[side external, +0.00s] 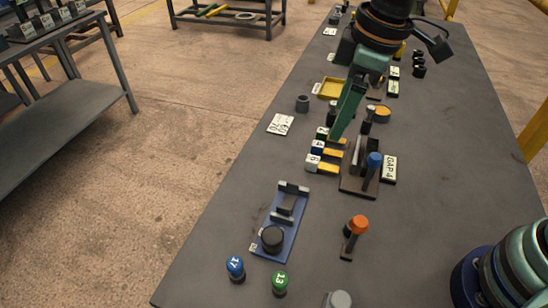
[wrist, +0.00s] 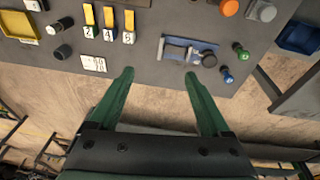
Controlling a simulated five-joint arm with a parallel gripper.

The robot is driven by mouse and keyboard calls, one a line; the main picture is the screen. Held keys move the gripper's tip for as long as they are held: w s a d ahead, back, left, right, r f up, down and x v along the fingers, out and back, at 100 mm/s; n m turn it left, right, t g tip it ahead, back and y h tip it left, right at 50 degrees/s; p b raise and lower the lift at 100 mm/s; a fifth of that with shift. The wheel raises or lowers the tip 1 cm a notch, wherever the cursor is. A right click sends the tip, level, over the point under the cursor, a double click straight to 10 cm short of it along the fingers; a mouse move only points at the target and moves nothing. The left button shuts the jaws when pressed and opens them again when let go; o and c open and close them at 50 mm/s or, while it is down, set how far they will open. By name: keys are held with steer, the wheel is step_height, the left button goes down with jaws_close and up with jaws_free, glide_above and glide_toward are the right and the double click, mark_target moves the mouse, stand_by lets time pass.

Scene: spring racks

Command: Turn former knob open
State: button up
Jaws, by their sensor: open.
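A blue-based fixture (side external: 284,232) lies on the near part of the dark table, with grey bracket-like parts and a round black knob (side external: 272,237). I see no readable label naming the former, so I cannot be sure this is its knob. The wrist view also shows the blue fixture (wrist: 166,50) and the black knob (wrist: 209,59), above the right fingertip in the picture. My gripper (wrist: 158,75) has its two green fingers spread and nothing between them. In the side view my gripper (side external: 338,134) is above the numbered yellow-handled pieces, apart from the fixture.
Numbered pieces with yellow handles (side external: 327,168) and a blue-topped lever fixture (side external: 373,165) stand mid-table. An orange-topped post (side external: 356,226) stands right of the blue fixture. Blue (side external: 235,268) and green (side external: 280,282) numbered knobs are near the front.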

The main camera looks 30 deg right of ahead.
mark_target(272, 235)
steer(key=s+a+f+n+g+h, duration=0.1)
steer(key=s+a+f+n, duration=0.15)
steer(key=a, duration=0.45)
steer(key=s+a+f+n+g, duration=0.1)
steer(key=s+a+f+n, duration=0.1)
steer(key=a+f+n, duration=0.35)
steer(key=shift+m, duration=0.6)
steer(key=f, duration=0.3)
steer(key=a+f, duration=0.1)
steer(key=f, duration=0.7)
steer(key=shift+w+a, duration=0.1)
steer(key=shift+a, duration=0.25)
jaws_close()
